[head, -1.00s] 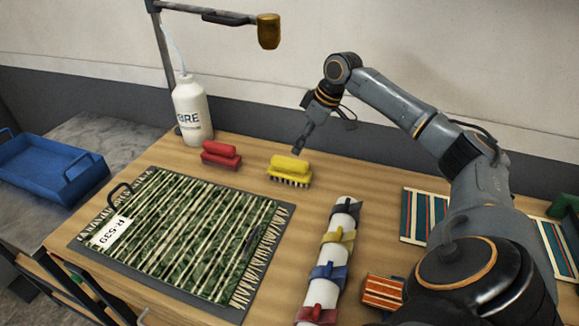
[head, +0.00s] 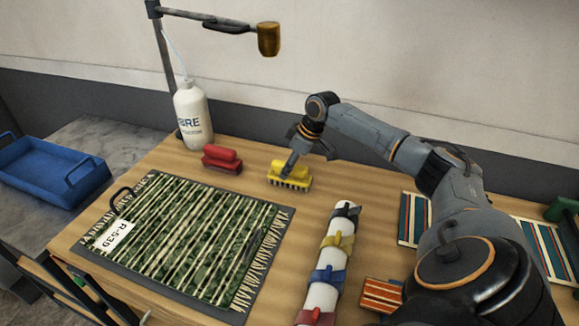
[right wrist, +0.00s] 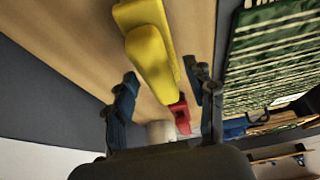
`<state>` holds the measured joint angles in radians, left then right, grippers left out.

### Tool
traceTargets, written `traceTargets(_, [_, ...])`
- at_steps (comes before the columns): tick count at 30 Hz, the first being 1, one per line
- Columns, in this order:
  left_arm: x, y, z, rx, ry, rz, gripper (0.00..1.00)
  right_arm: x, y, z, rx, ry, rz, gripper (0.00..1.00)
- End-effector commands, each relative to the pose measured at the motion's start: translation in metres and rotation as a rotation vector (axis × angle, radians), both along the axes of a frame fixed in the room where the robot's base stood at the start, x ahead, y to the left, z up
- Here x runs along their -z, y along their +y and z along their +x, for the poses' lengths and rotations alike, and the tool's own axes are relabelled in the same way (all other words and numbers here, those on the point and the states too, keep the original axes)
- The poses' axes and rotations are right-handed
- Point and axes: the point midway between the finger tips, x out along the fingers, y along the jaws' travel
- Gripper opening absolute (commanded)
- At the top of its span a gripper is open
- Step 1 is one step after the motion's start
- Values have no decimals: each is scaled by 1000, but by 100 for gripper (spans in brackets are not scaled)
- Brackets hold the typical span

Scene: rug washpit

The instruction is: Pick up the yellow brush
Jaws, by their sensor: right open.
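The yellow brush (head: 283,178) stands bristles down on the wooden table, right of the red brush. My right gripper (head: 291,163) is at the brush's handle in the head view, its arm coming in from the right. In the right wrist view the yellow brush (right wrist: 152,58) reaches between the two spread fingers of the open right gripper (right wrist: 164,82), with a gap on each side. The fingers are not closed on it. My left gripper is not in view.
A red brush (head: 222,158) and a white bottle (head: 192,115) stand to the left. A striped green rug (head: 183,240) lies in front. A white roll with coloured clips (head: 335,228) lies to the right. A gold-coloured head on an arm (head: 268,39) hangs above.

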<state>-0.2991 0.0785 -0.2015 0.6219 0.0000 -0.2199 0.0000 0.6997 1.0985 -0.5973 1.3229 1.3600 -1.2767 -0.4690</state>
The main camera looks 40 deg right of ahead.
Motion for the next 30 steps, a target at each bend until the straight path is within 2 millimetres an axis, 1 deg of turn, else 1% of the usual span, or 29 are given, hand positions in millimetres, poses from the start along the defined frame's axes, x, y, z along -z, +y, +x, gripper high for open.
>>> traceTargets(17, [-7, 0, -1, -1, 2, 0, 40, 4, 1, -1, -2, 2, 1, 55])
traceTargets(26, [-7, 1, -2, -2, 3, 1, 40, 5, 0, 0, 0, 1, 0, 55])
traceTargets(29, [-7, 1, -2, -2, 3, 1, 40, 5, 0, 0, 0, 1, 0, 36])
traceTargets(30, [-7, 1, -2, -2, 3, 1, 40, 5, 0, 0, 0, 0, 1, 28])
